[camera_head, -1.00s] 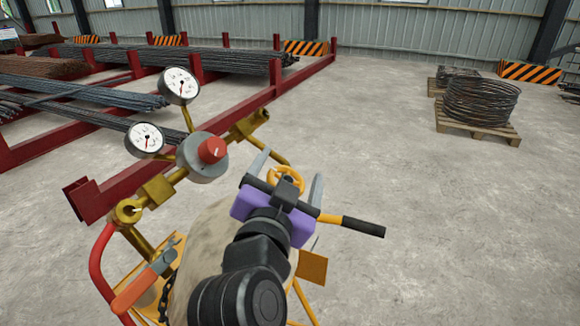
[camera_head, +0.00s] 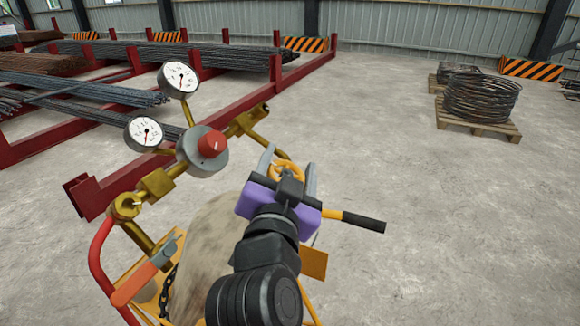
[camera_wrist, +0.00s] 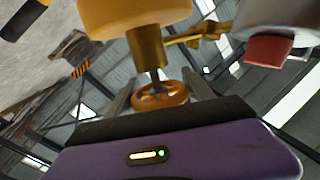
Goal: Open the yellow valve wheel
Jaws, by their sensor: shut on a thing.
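The yellow valve wheel (camera_head: 287,169) shows just beyond my gripper in the head view, partly hidden by the gripper body. It also shows in the wrist view as an orange-yellow wheel (camera_wrist: 161,94) on a stem below a brass fitting (camera_wrist: 147,47). My gripper (camera_head: 288,168) has a purple body and grey fingers, one on each side of the wheel. The fingers are shut on the wheel. Much of the fingertips' contact is hidden.
A brass manifold with two gauges (camera_head: 179,77) and a red knob (camera_head: 212,144) stands left of the wheel. A cart with a black-gripped handle (camera_head: 363,223) and a beige cylinder (camera_head: 207,238) is below.

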